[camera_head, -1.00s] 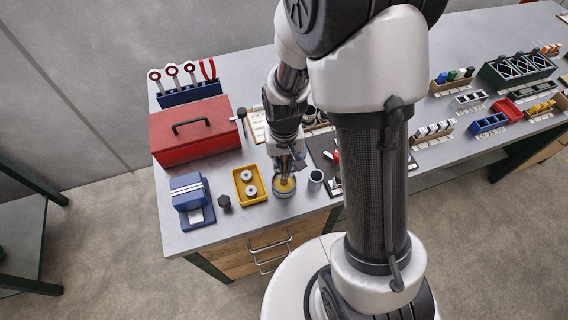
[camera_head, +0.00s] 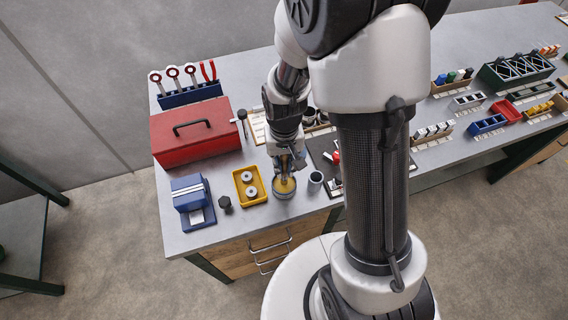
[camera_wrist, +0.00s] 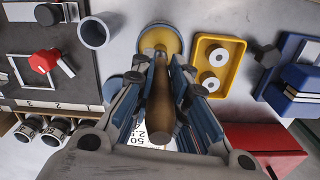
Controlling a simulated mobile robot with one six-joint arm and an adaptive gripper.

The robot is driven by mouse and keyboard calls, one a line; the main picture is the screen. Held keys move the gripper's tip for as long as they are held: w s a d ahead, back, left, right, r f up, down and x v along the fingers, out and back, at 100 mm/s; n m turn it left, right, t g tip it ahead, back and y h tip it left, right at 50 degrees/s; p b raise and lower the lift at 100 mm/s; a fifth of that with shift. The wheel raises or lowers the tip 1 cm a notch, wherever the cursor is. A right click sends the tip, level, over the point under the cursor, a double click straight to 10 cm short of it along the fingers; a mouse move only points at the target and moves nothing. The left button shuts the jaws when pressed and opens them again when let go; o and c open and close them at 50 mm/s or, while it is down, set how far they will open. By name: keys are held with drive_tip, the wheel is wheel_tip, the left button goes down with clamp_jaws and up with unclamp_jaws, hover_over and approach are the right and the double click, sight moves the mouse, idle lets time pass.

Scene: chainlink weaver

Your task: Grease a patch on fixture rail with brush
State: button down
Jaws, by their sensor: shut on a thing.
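My gripper (camera_head: 285,160) is shut on the brush (camera_wrist: 162,105), whose brown wooden handle runs between the fingers in the wrist view. The brush points down into a round grease tin (camera_head: 284,194) with yellow contents near the table's front edge. The tin also shows at the top of the wrist view (camera_wrist: 175,32), with the brush's far end over or in it. The bristles are hard to make out, so I cannot tell how deep they sit. I cannot pick out the fixture rail for certain in either view.
A yellow tray (camera_head: 262,197) with two pale rings lies left of the tin, and a grey cup (camera_head: 315,180) stands right of it. A blue vise-like block (camera_head: 188,192), a dark knob (camera_head: 225,203) and a red toolbox (camera_head: 195,143) are further left. Several racks line the right side.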

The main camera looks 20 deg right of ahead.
drive_tip(key=shift+r+p, duration=2.05)
drive_tip(key=shift+r, duration=0.95)
drive_tip(key=shift+w+f, duration=0.1)
drive_tip(key=shift+f, duration=0.05)
drive_tip(key=shift+n, duration=0.9)
drive_tip(key=w+f+b, duration=0.1)
drive_tip(key=w+b, duration=0.1)
drive_tip(key=b, duration=0.1)
drive_tip(key=w+f+b, duration=0.2)
drive_tip(key=b, duration=0.2)
drive_tip(key=shift+w+f, duration=0.1)
drive_tip(key=shift+f, duration=0.15)
drive_tip(key=shift+r, duration=0.1)
